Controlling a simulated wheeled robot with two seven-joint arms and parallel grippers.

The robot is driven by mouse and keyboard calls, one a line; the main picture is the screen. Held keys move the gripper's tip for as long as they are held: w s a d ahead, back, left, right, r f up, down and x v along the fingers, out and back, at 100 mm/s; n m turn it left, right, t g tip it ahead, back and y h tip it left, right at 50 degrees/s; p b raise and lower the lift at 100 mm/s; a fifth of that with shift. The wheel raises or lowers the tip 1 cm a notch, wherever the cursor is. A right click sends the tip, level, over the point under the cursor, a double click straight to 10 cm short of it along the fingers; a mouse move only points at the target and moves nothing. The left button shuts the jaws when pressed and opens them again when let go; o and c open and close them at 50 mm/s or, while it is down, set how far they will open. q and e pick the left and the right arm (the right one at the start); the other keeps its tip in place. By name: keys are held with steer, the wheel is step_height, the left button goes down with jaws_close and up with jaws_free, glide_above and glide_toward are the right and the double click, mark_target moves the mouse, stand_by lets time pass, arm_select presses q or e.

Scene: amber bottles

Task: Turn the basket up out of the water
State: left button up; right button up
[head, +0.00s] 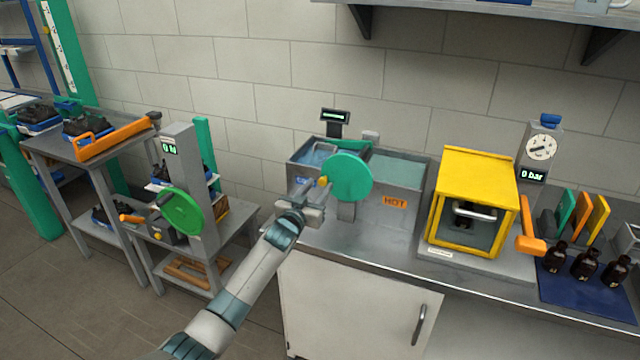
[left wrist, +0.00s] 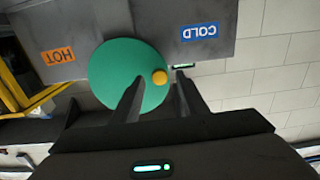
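The twin water bath (head: 385,222) stands on the steel bench, with a COLD tank (head: 312,152) on the left and a HOT tank (head: 400,168) on the right. A green disc (head: 347,178) with a yellow knob (head: 323,182) is mounted on its front. The disc (left wrist: 112,72) and knob (left wrist: 159,77) also show in the left wrist view. My left gripper (head: 312,190) is open at the disc's left side. In the left wrist view its fingers (left wrist: 158,88) lie either side of the knob; I cannot tell whether they touch it. I cannot make out the basket clearly. My right gripper is not in view.
A yellow-framed box (head: 474,200) with an orange handle (head: 531,232) stands right of the bath. Brown bottles (head: 585,264) stand on a blue mat (head: 580,296) farther right. A press-like station with a green wheel (head: 182,212) is on the left. A shelf (head: 480,8) overhangs the bench.

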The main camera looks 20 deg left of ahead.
arm_select(q)
steer(key=shift+w, duration=1)
steer(key=shift+c, duration=0.6)
jaws_close()
